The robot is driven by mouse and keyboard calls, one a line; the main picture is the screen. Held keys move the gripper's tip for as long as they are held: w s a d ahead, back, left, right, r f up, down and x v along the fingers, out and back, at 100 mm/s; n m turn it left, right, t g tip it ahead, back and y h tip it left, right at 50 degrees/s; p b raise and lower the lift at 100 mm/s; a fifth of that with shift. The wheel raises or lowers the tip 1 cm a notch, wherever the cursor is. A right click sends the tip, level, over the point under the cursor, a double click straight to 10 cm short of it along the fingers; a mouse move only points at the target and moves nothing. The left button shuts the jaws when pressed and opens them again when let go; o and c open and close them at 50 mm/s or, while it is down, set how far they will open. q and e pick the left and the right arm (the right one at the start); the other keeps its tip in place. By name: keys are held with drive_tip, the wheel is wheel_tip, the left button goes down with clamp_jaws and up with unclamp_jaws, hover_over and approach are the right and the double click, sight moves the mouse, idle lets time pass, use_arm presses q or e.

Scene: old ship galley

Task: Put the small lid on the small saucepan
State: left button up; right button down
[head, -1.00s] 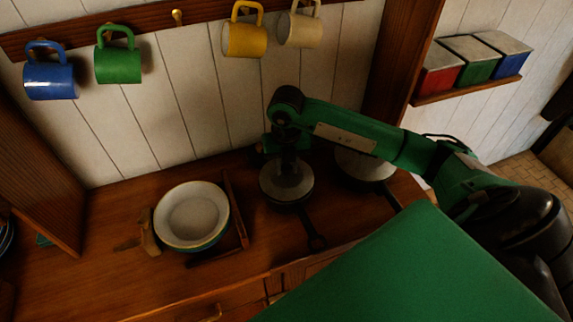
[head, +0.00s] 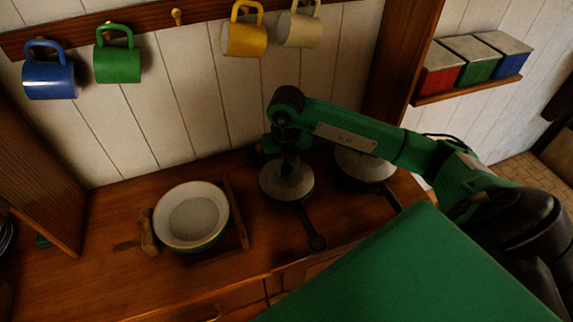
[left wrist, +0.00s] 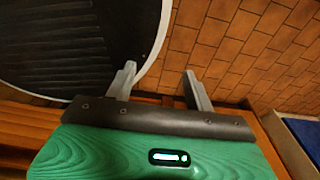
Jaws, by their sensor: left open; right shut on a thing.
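The small lid (head: 279,184) is a grey disc under my right gripper (head: 290,166) in the head view. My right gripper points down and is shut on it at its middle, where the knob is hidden. The small saucepan is directly below the lid and mostly hidden by it; its dark handle (head: 309,228) reaches toward the counter's front. The lid looks level and centred over the pan, but I cannot tell whether it touches the rim. My left gripper (left wrist: 160,88) is open and empty in the left wrist view, over a tiled floor.
A larger grey-topped pan (head: 362,168) stands to the right, partly behind my right arm. A pale bowl (head: 192,215) sits left on the wooden counter (head: 100,245). Mugs, including a yellow one (head: 244,38), hang above. A dark round thing (left wrist: 70,45) is near my left gripper.

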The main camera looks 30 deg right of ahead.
drive_tip(key=shift+f+b, duration=0.4)
drive_tip(key=shift+b, duration=0.05)
idle(0.4)
drive_tip(key=c, duration=1)
unclamp_jaws()
drive_tip(key=shift+r, duration=0.1)
drive_tip(key=shift+r+p, duration=1.95)
drive_tip(key=shift+r, duration=1.5)
drive_tip(key=shift+s+f, duration=0.1)
